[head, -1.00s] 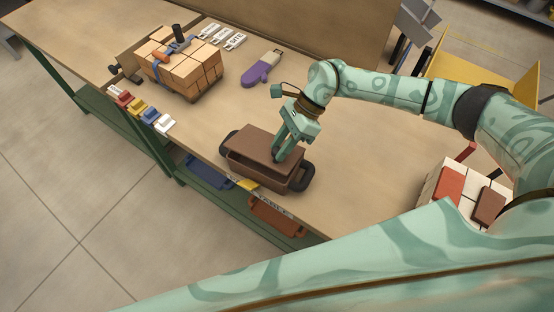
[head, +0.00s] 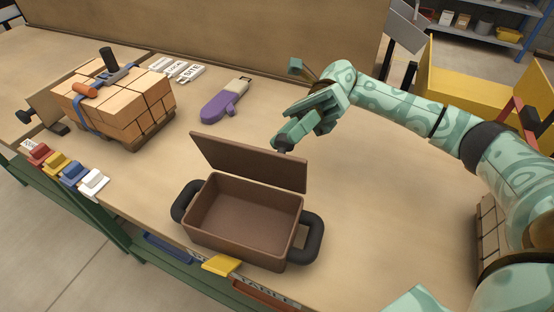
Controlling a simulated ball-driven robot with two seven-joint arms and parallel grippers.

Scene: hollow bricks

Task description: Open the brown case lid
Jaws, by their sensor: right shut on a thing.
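The brown case (head: 246,240) stands on the bench with its dark handles at the left and right ends. Its lid (head: 248,163) is swung up along the far side and stands tilted back. The inside of the case shows and is empty. My right gripper (head: 284,145) is at the upper edge of the lid, toward its right part, and is shut on the lid. The lid partly hides the fingertips. My left gripper is not in view.
Strapped bricks (head: 118,105) stand at the back left. Several coloured blocks (head: 70,172) line the front edge at left. A yellow tag (head: 221,265) is at the front edge.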

